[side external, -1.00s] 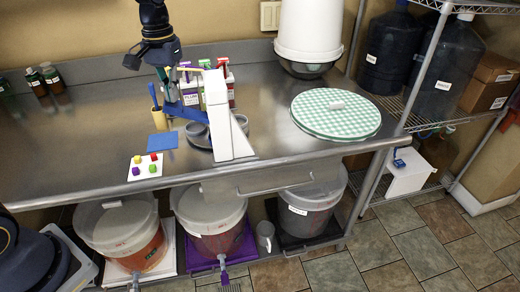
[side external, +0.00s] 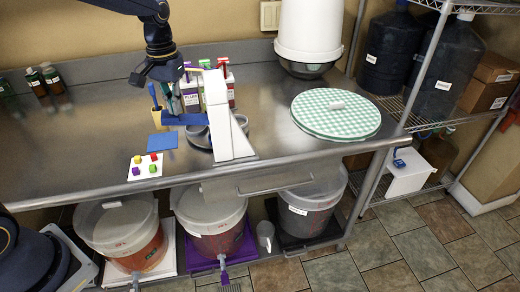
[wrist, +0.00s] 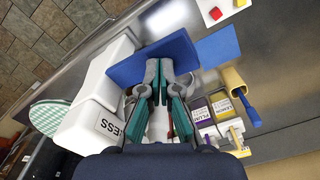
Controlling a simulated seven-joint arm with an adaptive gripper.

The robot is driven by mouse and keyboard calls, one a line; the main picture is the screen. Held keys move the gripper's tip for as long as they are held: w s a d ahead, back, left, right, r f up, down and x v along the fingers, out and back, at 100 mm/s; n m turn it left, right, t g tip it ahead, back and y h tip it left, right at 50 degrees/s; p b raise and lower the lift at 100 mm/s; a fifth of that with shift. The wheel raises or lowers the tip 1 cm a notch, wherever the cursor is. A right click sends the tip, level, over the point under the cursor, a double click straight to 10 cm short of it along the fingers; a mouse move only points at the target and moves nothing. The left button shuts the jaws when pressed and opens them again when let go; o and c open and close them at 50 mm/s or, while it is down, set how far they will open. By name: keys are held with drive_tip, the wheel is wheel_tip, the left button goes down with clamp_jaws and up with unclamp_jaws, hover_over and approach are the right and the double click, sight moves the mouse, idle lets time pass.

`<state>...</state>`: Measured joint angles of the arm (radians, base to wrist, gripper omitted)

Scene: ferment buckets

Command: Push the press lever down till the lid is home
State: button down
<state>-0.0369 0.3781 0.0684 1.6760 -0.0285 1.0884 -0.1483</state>
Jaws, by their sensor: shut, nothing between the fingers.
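The white press (side external: 227,125) stands on the steel counter, and part of its lettering shows in the wrist view (wrist: 95,105). Its blue lever (side external: 184,119) reaches out to the left, close to level. In the wrist view the broad blue lever paddle (wrist: 183,48) lies right at my fingertips. My gripper (wrist: 161,68) is shut and empty. In the side view my gripper (side external: 152,74) is above and left of the lever; I cannot tell whether it touches it. The lid under the press is not clearly visible.
Labelled bottles (side external: 190,95) and a yellow holder (wrist: 233,80) stand close behind the lever. A blue mat (side external: 162,141) and a white card (side external: 145,167) with coloured cubes lie in front. A green checked round (side external: 335,113) lies right. Counter room is free at left.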

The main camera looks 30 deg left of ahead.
sight(177, 118)
drive_tip(key=shift+f, duration=0.1)
idle(0.3)
drive_tip(key=shift+f, duration=1.85)
idle(0.3)
wheel_tip(177, 118, up, 14)
idle(1.8)
